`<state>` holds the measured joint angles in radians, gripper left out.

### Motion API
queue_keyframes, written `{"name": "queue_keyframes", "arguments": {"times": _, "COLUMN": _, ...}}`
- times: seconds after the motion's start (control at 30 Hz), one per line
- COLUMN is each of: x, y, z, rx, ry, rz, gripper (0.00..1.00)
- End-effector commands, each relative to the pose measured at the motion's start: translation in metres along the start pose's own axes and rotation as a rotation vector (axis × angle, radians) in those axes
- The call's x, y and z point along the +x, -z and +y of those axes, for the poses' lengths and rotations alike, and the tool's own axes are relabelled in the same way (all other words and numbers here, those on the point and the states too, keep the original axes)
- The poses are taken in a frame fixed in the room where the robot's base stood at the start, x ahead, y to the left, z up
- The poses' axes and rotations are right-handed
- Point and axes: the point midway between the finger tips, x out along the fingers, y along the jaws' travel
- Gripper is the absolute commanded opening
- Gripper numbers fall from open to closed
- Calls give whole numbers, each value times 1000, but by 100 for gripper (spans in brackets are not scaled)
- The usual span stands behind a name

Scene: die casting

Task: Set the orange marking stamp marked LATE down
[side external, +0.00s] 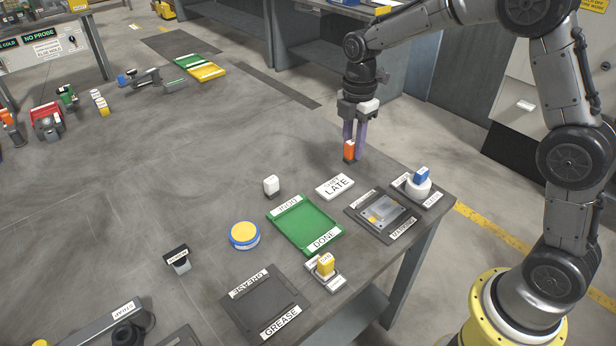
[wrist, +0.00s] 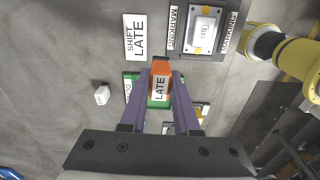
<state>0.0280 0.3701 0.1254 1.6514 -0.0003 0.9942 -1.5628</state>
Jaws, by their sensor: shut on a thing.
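My gripper (side external: 354,142) has purple fingers shut on the orange stamp (side external: 349,153). In the wrist view the stamp (wrist: 161,72) sits between the fingertips, with its white LATE label facing the camera. In the side view it hangs upright at the far right edge of the table, behind the white SHIFT LATE card (side external: 335,186); it looks raised, but the exact gap below it is unclear. The dark MARKING tray (side external: 357,209) is nearer the camera, to the right, holding a plate (side external: 383,210). In the wrist view that plate (wrist: 204,31) reads LATE.
A green DONE tray (side external: 277,214) lies beside the card. A blue-topped white stamp (side external: 420,180) stands by the table edge. A yellow-topped stamp (side external: 326,265), a dark GREASE tray (side external: 237,308), a yellow-blue round tin (side external: 244,235) and a white block (side external: 271,186) are nearby.

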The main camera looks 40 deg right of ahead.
Motion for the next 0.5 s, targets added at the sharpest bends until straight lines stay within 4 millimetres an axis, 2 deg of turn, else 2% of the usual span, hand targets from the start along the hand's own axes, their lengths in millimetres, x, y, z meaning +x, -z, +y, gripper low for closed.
{"name": "queue_keyframes", "arguments": {"times": 0.1, "x": 4, "y": 13, "z": 12, "rx": -29, "ry": -4, "rz": 0, "gripper": 0}}
{"name": "queue_keyframes", "arguments": {"times": 0.23, "x": 13, "y": 17, "z": 26, "rx": -37, "ry": 1, "rz": 0, "gripper": 0}}
{"name": "queue_keyframes", "arguments": {"times": 0.5, "x": 38, "y": 18, "z": 79, "rx": -36, "ry": 1, "rz": 0, "gripper": 0}}
